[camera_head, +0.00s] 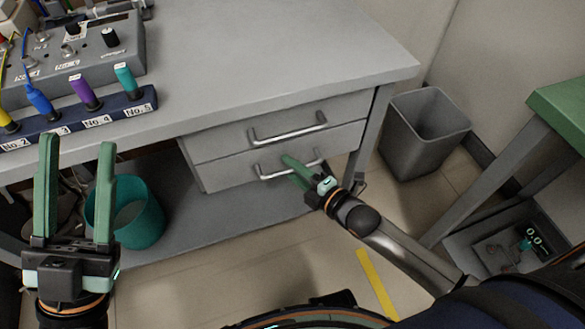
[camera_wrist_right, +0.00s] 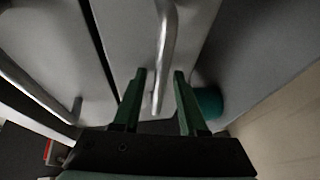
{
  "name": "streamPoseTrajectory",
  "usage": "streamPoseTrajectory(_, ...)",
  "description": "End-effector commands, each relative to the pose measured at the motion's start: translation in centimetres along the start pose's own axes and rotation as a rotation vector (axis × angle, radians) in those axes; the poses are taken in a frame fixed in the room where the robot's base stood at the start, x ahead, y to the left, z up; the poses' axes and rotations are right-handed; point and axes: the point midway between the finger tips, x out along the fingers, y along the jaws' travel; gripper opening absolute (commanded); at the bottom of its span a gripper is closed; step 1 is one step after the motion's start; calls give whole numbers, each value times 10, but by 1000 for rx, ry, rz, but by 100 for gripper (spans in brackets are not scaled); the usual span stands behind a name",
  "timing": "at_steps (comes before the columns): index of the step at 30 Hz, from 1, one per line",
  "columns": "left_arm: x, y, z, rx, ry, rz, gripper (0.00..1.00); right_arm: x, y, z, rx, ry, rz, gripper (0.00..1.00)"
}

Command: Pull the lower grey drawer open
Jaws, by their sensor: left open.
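The lower grey drawer (camera_head: 228,177) is under the grey bench, below the upper drawer (camera_head: 222,142). Its front looks about flush with the upper one. The lower drawer's metal bar handle (camera_head: 263,173) is partly hidden by my right gripper. My right gripper (camera_head: 290,168) is at this handle. In the right wrist view, its two green fingers (camera_wrist_right: 158,88) are apart, with the handle (camera_wrist_right: 166,40) between and beyond the tips, a gap showing on each side. My left gripper (camera_head: 78,145) is open and empty, fingers up, in front of the bench's left part.
The upper drawer's handle (camera_head: 288,130) is just above my right gripper. A teal bin (camera_head: 142,222) stands on the shelf under the bench. A grey bin (camera_head: 425,130) is right of the bench. A green-topped table (camera_head: 560,105) is at far right. The bench top's right part is clear.

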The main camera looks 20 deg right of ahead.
Motion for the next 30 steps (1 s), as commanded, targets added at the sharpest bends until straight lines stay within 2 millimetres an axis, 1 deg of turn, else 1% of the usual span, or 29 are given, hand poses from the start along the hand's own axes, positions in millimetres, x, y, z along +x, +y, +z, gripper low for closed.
streamPoseTrajectory(1,0,0,0,0,0,1,50,0,0,0,0,0,0,35)
streamPoseTrajectory(2,0,0,0,0,0,1,50,0,0,0,0,0,0,32)
streamPoseTrajectory(10,0,1,0,0,0,2,50,0,0,0,1,0,0,1)
streamPoseTrajectory(11,0,1,0,0,0,2,50,0,0,0,1,0,0,0)
streamPoseTrajectory(30,0,1,0,0,0,2,50,0,0,0,0,0,0,0)
